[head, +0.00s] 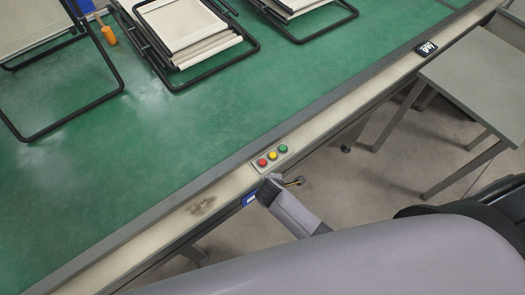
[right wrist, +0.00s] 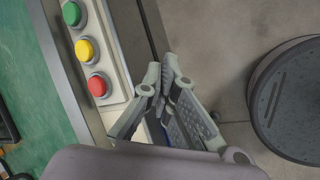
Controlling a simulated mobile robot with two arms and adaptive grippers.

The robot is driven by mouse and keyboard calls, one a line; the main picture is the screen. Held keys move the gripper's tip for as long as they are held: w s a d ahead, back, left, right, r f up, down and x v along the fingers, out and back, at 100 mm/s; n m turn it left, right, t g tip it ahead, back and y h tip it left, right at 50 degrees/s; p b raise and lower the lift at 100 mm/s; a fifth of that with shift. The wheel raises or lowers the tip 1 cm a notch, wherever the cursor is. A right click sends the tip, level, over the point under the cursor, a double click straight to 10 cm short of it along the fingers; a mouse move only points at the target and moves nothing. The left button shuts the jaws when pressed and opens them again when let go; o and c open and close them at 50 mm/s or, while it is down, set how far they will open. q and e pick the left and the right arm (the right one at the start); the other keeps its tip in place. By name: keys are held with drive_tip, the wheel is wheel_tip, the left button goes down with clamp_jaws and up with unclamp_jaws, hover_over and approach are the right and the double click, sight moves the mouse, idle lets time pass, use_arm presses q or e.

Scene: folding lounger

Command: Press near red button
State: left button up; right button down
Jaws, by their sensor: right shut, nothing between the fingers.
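The red button (head: 262,162) is the leftmost of three round buttons on a pale panel (head: 287,158) on the conveyor's near rail. In the right wrist view the red button (right wrist: 98,86) is lowest in the row. My right gripper (head: 268,188) is just on the near side of the rail, close below the red button. In the right wrist view its fingertips (right wrist: 162,78) are together and empty, right of the red button and apart from it. My left gripper is not in view.
A yellow button (head: 273,156) and a green button (head: 283,149) sit beside the red one. Folded loungers (head: 190,25) lie on the green belt (head: 150,130). A grey table (head: 480,80) stands at the right. A blue label (head: 250,198) is on the rail's side.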

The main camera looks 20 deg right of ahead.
use_arm(q)
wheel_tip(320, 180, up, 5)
drive_tip(key=p, duration=0.3)
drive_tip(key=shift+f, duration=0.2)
use_arm(e)
drive_tip(key=w+r+n+t+h, duration=0.1)
drive_tip(key=w+r+n, duration=0.1)
drive_tip(key=w+r, duration=0.2)
drive_tip(key=w+a+r+n+t+h, duration=0.1)
drive_tip(key=w+r+n, duration=0.2)
drive_tip(key=r, duration=0.6)
drive_tip(key=shift+w+a+t, duration=0.25)
drive_tip(key=shift+w+t, duration=0.05)
drive_tip(key=shift+w, duration=0.7)
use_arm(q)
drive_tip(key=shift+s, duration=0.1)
use_arm(e)
drive_tip(key=b, duration=0.8)
hover_over(265, 163)
wheel_tip(265, 163, down, 7)
drive_tip(key=shift+a+r, duration=0.1)
drive_tip(key=shift+a, duration=0.05)
use_arm(q)
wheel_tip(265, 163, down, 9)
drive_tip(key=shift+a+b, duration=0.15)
drive_tip(key=shift+b, duration=0.3)
use_arm(e)
drive_tip(key=shift+f, duration=0.95)
drive_tip(key=shift+f, duration=0.15)
drive_tip(key=shift+f, duration=0.25)
